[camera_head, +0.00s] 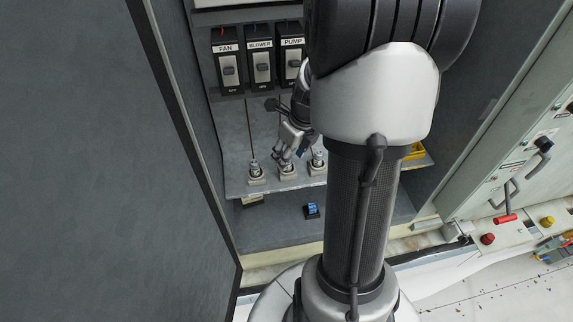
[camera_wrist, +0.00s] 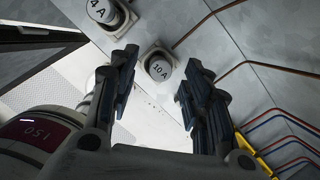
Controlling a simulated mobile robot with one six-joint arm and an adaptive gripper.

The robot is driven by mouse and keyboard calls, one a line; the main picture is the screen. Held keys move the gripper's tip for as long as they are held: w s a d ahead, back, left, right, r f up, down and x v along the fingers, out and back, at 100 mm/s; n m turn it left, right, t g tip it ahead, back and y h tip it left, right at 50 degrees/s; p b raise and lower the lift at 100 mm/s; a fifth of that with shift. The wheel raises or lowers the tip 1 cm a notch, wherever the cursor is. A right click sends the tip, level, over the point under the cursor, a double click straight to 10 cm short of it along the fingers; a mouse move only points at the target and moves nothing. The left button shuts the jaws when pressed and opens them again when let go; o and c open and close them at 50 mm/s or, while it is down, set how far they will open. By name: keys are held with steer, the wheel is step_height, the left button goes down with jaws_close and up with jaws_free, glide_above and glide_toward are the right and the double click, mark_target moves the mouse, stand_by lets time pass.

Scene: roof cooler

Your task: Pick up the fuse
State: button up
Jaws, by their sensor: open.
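My gripper (camera_head: 288,152) is open, low inside the cabinet and close to a row of three grey holders with pale round caps. The middle holder (camera_head: 287,171) is just below its fingertips. In the wrist view, the two dark fingers of my gripper (camera_wrist: 157,92) stand wide apart with nothing between them. A cap marked 10 A (camera_wrist: 160,68) shows beyond the gap between the fingertips, apart from both. A cap marked 4 A (camera_wrist: 102,11) is at the top left. A small blue piece (camera_head: 312,210) lies on the cabinet floor; I cannot tell if it is a fuse.
Switches labelled FAN (camera_head: 228,70), BLOWER (camera_head: 262,67) and PUMP (camera_head: 292,65) are on the back panel. The left holder (camera_head: 255,174) and right holder (camera_head: 318,162) flank the middle one. Rods rise close by. A yellow part (camera_head: 415,151) is at right, with the cabinet's side wall (camera_head: 485,100) beyond.

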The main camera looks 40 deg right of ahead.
steer(key=x, duration=0.3)
steer(key=shift+d, duration=0.1)
steer(key=shift+r, duration=0.1)
steer(key=shift+c, duration=0.5)
jaws_close()
